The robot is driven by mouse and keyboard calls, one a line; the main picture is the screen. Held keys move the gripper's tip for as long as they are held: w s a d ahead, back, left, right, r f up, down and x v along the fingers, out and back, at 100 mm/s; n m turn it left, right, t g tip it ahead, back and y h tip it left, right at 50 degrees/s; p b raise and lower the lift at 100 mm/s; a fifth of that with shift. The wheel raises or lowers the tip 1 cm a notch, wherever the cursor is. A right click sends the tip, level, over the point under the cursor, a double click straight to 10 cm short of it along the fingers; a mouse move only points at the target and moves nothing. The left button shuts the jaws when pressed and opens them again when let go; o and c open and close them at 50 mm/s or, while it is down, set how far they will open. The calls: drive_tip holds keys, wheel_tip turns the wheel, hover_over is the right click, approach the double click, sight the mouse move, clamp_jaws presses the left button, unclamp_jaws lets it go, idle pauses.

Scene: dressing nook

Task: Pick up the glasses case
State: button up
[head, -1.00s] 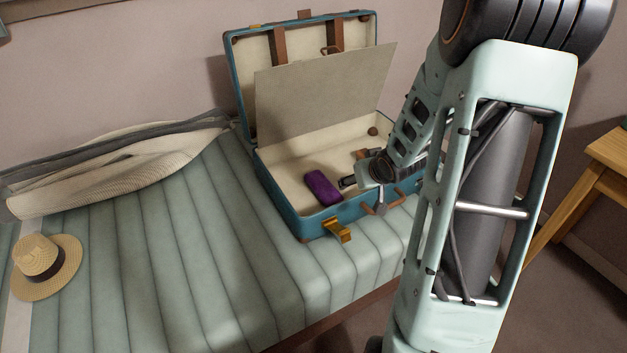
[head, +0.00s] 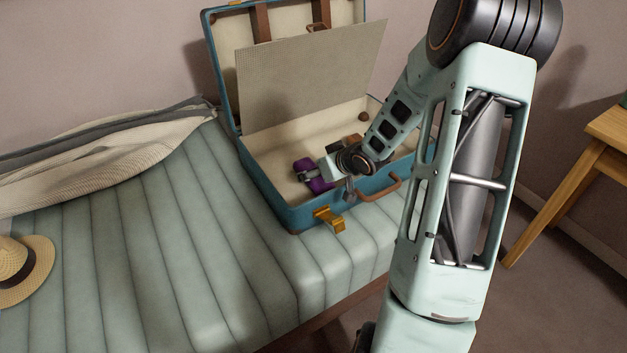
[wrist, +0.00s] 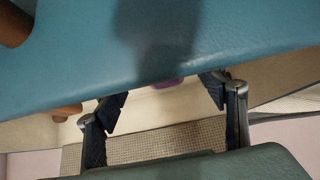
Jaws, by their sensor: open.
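The glasses case is purple (head: 319,186) and lies inside the open blue suitcase (head: 264,187), near its front. My gripper (head: 306,175) is at the case, reaching in over the suitcase's front side, and its fingers hide the middle of the case in the head view. In the wrist view, my gripper (wrist: 165,102) has its two dark fingers spread wide apart. A small part of the purple glasses case (wrist: 167,83) shows there past the blue suitcase wall (wrist: 210,35); the rest is hidden. I cannot tell whether the fingers touch the case.
The suitcase stands on a green padded bench (head: 150,260), its lid raised with a beige panel (head: 305,75) leaning in front. A gold clasp (head: 329,218) and brown handle (head: 381,192) stick out at the front. A straw hat (head: 30,272) lies left. A wooden table (head: 600,150) stands right.

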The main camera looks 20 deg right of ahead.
drive_tip(key=b+x, duration=0.1)
drive_tip(key=x, duration=0.3)
drive_tip(key=shift+b, duration=0.4)
drive_tip(key=shift+c, duration=0.4)
drive_tip(key=c, duration=1.2)
